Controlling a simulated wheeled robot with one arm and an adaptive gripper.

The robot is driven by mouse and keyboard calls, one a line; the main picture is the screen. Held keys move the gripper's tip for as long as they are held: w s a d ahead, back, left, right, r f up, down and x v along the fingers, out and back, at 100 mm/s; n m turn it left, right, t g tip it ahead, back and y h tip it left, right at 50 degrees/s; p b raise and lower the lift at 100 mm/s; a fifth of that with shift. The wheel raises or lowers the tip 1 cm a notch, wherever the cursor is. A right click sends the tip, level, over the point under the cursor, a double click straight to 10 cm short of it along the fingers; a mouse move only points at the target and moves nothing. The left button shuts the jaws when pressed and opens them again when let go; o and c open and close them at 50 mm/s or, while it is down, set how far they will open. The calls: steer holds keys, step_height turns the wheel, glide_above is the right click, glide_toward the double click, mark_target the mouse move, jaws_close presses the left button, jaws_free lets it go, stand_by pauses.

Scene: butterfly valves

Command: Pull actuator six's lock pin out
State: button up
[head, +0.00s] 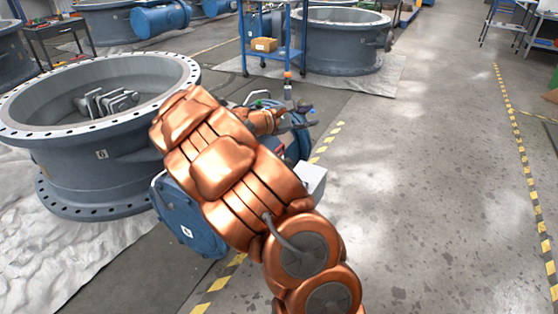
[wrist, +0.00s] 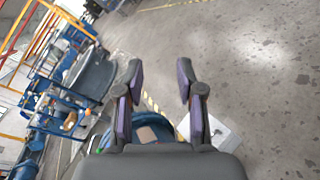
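A blue actuator (head: 183,212) with a small white label is mounted at the side of a large grey flanged valve (head: 75,180). My copper arm covers much of it. The label is too small to read surely. A blue rounded part (wrist: 152,126) shows low between my fingers in the wrist view, with a white box (wrist: 208,130) to its right. My gripper (wrist: 160,75) is open with nothing between its fingertips. In the head view it is mostly hidden beyond the arm. I cannot make out the lock pin clearly in either view.
A blue wheeled rack (head: 243,45) with a cardboard box stands behind, close to another grey valve (head: 340,45). A dark side table (head: 60,40) is at the far left. Grey floor (head: 420,180) with yellow-black tape lies open on the right.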

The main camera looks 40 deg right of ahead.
steer(key=w+d+f+n+t+h+b, duration=0.1)
steer(key=w+d+f+n+t+b, duration=0.15)
steer(key=w+f, duration=0.45)
steer(key=w+d+f+n+t+h+b, duration=0.15)
steer(key=w+f+n+b, duration=0.3)
steer(key=f, duration=0.45)
steer(key=n+t+y+b, duration=0.1)
steer(key=n+t+b, duration=0.3)
steer(key=t, duration=0.1)
glide_toward(276, 150)
steer(key=x, duration=0.5)
steer(key=shift+s+f, duration=0.1)
steer(key=shift+f, duration=0.25)
steer(key=shift+w+d+n, duration=0.25)
steer(key=shift+d+n, duration=0.05)
steer(key=shift+d, duration=0.1)
steer(key=shift+b+x, duration=1.1)
steer(key=shift+x, duration=2.3)
steer(key=shift+r, duration=0.1)
jaws_close()
